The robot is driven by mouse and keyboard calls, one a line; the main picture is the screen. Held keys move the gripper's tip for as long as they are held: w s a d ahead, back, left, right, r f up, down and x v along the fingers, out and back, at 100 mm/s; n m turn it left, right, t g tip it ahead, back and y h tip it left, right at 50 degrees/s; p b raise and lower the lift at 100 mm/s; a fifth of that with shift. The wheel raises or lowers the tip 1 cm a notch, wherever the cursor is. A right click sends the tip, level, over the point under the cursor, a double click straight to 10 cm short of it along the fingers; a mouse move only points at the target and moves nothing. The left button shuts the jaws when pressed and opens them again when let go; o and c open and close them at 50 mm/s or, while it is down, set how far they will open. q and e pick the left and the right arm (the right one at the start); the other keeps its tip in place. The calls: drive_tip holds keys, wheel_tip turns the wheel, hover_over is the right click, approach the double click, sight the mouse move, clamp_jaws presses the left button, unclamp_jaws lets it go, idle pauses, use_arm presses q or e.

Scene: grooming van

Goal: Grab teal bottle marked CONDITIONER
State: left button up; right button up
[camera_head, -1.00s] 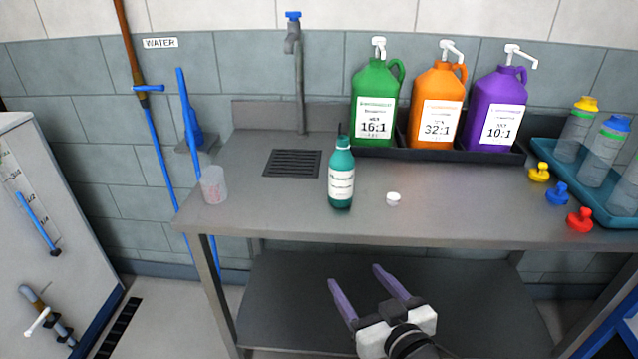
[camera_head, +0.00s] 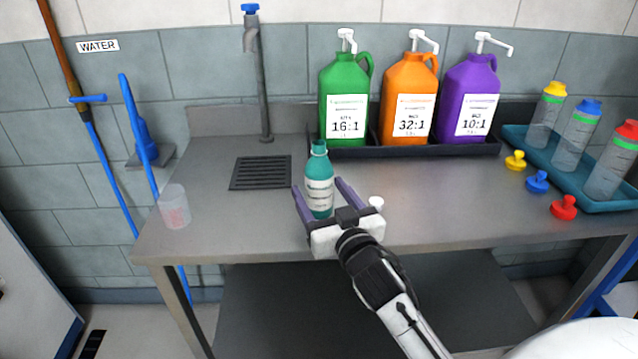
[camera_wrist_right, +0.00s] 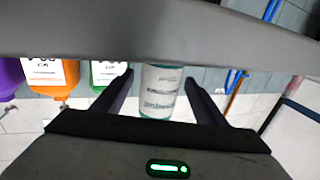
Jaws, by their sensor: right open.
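The teal bottle (camera_head: 319,172) with a white label stands upright on the steel counter (camera_head: 232,215); its label is too small to read surely. My right gripper (camera_head: 317,185) is open, its two purple fingers reaching to either side of the bottle in the head view. In the right wrist view the bottle (camera_wrist_right: 161,92) shows between the fingers, with visible gaps on both sides. I cannot tell how deep it sits between them. My left gripper is not in view.
A small white cap (camera_head: 376,203) lies right of the bottle. A clear cup (camera_head: 174,207) stands at the left. Green (camera_head: 344,88), orange (camera_head: 408,90) and purple (camera_head: 468,88) jugs stand in a black tray behind. A teal tray (camera_head: 590,186) holds clear bottles at right.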

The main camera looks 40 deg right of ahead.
drive_tip(key=shift+w+d, duration=0.15)
drive_tip(key=shift+w, duration=0.45)
drive_tip(key=c, duration=1)
drive_tip(key=shift+c, duration=1.2)
drive_tip(key=shift+r, duration=0.15)
